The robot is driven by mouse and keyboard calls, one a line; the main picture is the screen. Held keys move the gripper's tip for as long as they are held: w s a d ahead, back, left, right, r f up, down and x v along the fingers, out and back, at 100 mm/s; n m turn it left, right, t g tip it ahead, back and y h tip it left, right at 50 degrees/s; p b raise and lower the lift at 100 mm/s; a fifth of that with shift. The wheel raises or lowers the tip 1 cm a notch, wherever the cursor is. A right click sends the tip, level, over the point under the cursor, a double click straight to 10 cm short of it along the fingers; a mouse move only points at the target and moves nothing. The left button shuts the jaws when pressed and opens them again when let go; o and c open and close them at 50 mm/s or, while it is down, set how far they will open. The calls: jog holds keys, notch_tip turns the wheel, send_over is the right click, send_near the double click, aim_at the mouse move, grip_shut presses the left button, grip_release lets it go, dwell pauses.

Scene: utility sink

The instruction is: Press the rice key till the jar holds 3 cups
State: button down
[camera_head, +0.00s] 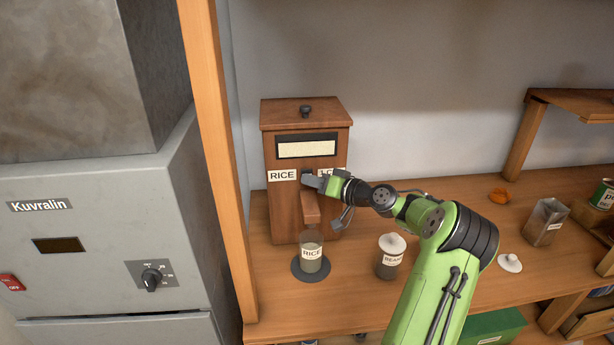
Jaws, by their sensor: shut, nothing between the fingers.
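The wooden dispenser (282,142) stands on the counter against the wall, with a pale display window (307,149) near its top. A white RICE label (282,175) is on its front left; a second label to the right is partly hidden by my gripper. My gripper (311,182) is shut and empty, its tips at the dark key (306,171) between the labels; I cannot tell whether they touch it. The glass jar labelled RICE (311,260) stands upright below the wooden spout (310,208) on a dark round mat (297,272). Pale contents show in its lower part; the exact level is unclear.
A lidded BEANS jar (388,264) stands right of the rice jar, close to my arm. A white lid (509,263), an orange ring-like item (499,196) and a metal tin (544,222) lie farther right. A wooden post (222,150) rises at the left.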

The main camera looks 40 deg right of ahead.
jog(key=shift+s+a+b, duration=0.35)
jog(key=shift+s+b, duration=0.05)
jog(key=shift+s, duration=0.15)
jog(key=s+a+b, duration=0.1)
jog(key=s+b, duration=0.1)
jog(key=shift+s+a+f, duration=0.15)
jog(key=shift+s+a, duration=0.2)
jog(key=shift+a, duration=0.05)
jog(key=shift+s+a+b, duration=0.45)
jog(key=shift+s+a, duration=0.1)
jog(key=shift+s, duration=0.2)
